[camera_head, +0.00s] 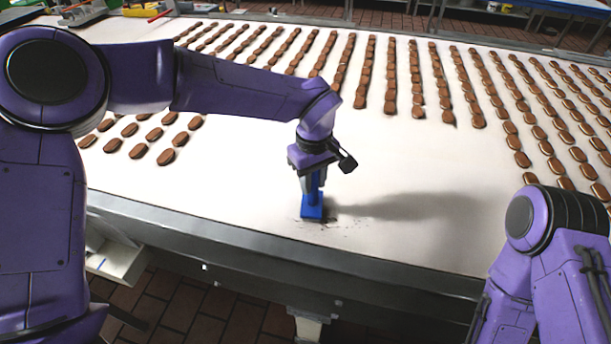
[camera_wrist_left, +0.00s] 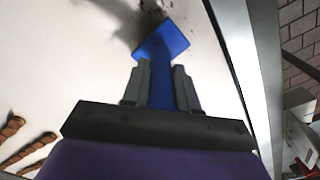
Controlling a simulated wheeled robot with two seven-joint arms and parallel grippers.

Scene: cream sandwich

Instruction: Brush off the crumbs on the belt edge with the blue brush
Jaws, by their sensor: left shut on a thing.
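The blue brush (camera_head: 312,207) is upright on the near edge of the white belt (camera_head: 420,165), held in my left gripper (camera_head: 311,178). In the left wrist view my left gripper (camera_wrist_left: 160,88) is shut on the handle of the blue brush (camera_wrist_left: 164,42). The dark crumbs (camera_head: 340,222) lie scattered on the belt around the brush's foot, mostly to its right. Some crumbs (camera_wrist_left: 152,10) also show just beyond the brush head in the left wrist view. My right arm is at the lower right, and its gripper is out of view.
Rows of brown sandwich biscuits (camera_head: 390,75) cover the far part of the belt, with a smaller group (camera_head: 166,157) at left. A metal rail (camera_head: 250,245) runs along the near edge. A white bin (camera_head: 118,262) is below at left. The belt around the brush is clear of biscuits.

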